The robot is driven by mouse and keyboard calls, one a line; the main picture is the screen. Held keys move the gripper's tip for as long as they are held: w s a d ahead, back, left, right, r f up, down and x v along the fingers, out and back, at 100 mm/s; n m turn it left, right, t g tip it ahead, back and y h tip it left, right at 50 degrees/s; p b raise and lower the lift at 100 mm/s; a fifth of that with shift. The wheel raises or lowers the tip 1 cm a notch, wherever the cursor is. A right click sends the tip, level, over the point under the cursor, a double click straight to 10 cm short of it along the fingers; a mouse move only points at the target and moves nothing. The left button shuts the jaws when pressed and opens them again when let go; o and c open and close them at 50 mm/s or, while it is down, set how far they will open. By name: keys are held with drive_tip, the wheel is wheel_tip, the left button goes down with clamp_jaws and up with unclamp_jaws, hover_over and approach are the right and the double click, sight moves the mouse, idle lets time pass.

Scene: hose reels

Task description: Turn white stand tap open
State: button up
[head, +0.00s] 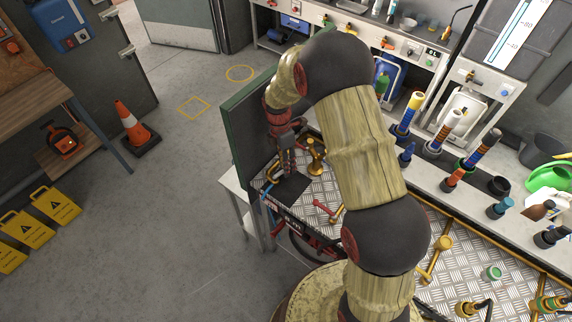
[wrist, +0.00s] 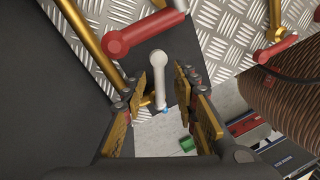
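The white stand tap's handle (wrist: 158,78), a pale rounded lever, shows in the wrist view between the fingers of my gripper (wrist: 168,70). Its round end points up the picture, and a brass part shows beside its lower end. The fingers are spread, one on each side of the lever. The left finger is very close to it; I cannot tell whether they touch. A wider gap shows on the right. In the head view my gripper (head: 287,160) is low over the near left end of the bench, and the white handle cannot be made out.
A red handle (wrist: 146,32) on a brass pipe lies just above the white one in the wrist view. Another red tap (wrist: 275,46) and a ribbed brown cylinder (wrist: 285,82) are at right. In the head view a green-edged panel (head: 248,130) stands close beside my gripper.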

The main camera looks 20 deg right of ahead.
wheel_tip(320, 180, up, 7)
drive_tip(key=w, duration=0.1)
drive_tip(key=shift+w+a+r, duration=0.15)
drive_tip(key=shift+w+r, duration=0.05)
drive_tip(key=shift+w, duration=0.05)
idle(0.3)
drive_tip(key=shift+c, duration=0.4)
